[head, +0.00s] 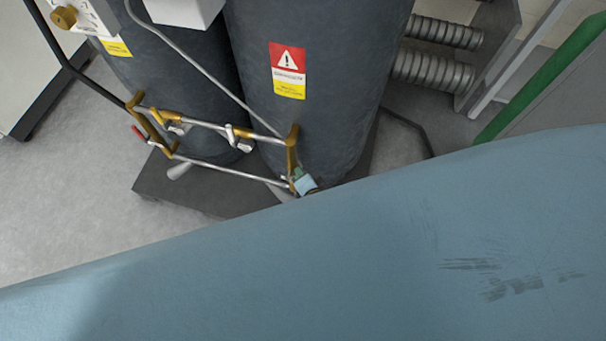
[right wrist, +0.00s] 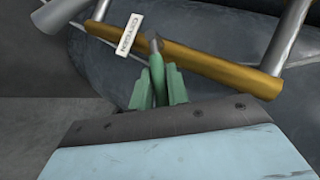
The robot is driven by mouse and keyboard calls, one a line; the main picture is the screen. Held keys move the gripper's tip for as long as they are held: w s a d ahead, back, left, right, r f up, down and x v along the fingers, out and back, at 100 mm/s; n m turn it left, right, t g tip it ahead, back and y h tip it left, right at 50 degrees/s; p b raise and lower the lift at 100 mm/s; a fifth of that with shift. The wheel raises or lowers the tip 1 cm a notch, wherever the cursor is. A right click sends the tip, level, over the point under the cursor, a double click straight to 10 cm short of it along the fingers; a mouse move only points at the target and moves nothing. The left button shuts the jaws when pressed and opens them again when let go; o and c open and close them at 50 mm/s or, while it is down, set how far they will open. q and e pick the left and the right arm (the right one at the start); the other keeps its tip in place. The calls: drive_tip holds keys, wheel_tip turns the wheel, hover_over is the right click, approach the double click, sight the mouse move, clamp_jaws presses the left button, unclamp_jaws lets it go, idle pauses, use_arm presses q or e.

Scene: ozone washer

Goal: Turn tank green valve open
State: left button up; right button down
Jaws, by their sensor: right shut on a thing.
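The green valve handle (right wrist: 157,72) is a slim lever on a brass pipe (right wrist: 215,68) in the right wrist view. My right gripper (right wrist: 162,88) is shut on this handle, with one finger on each side of it. In the head view my right gripper (head: 300,178) is small, at the lower right end of the pipework in front of the dark tank (head: 315,120). The handle is mostly hidden there. A white tag (right wrist: 131,35) with dark lettering sits on the brass pipe beside the handle. My left gripper is not in view.
Silver pipes with brass fittings (head: 240,130) run left to a red handle (head: 138,132). A second dark tank (head: 185,75) stands left, on a dark base (head: 165,185). Ribbed hoses (head: 430,70) are at upper right. My blue arm covers the lower head view.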

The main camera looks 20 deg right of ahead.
idle(0.4)
drive_tip(key=c, duration=1.4)
unclamp_jaws()
drive_tip(key=shift+o, duration=0.2)
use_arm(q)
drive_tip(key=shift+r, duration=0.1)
